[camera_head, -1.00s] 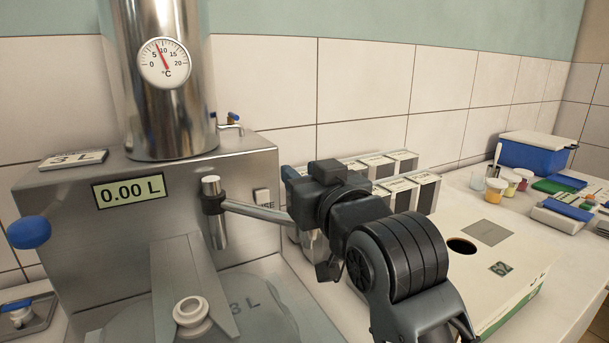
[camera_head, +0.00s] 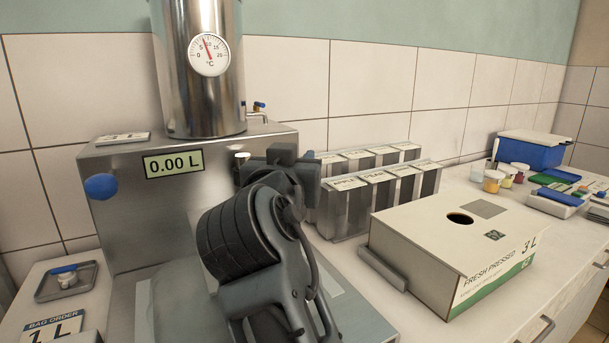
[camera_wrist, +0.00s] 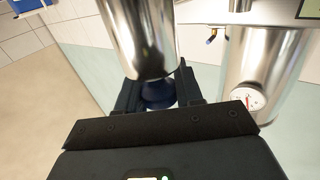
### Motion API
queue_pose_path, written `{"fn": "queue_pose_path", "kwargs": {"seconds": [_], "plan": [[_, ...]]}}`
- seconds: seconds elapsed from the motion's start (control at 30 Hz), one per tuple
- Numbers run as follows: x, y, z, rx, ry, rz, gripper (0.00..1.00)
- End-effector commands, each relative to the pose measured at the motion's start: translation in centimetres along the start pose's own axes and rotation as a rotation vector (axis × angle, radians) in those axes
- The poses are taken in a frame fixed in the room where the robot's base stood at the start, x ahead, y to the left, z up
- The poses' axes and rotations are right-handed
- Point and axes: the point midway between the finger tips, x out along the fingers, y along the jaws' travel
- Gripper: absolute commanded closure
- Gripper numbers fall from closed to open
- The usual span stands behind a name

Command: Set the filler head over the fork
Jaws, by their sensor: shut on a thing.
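My gripper (camera_head: 278,162) is in front of the right part of the steel filling machine (camera_head: 125,190). In the wrist view its fingers are shut on the dark blue knob (camera_wrist: 158,93) of the steel cylindrical filler head (camera_wrist: 145,35). In the head view the filler head is hidden behind my gripper and arm. Only the pale top of the pivot post (camera_head: 242,156) shows left of my gripper. The fork at the machine's front is largely or wholly hidden behind my arm, so I cannot tell how the filler head lines up with it.
A steel tank with a thermometer (camera_head: 209,55) stands on the machine, whose display (camera_head: 174,163) reads 0.00 L. Right are labelled containers (camera_head: 345,208) and a juice box (camera_head: 415,238). A small tray (camera_head: 85,282) and order sign (camera_head: 55,328) lie left.

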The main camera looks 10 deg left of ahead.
Motion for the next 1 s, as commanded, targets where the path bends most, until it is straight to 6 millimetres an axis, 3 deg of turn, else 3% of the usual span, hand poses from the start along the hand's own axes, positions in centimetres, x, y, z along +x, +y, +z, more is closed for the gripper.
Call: {"fn": "queue_pose_path", "kwargs": {"seconds": [0.3,0.5,1.0], "plan": [[-3.0,-4.0,0.1,0.003,0.008,0.277,1.00],[-4.0,-5.9,-0.1,0.002,0.008,0.417,1.00],[-4.8,-8.0,-0.4,0.001,0.008,0.553,1.00]]}}
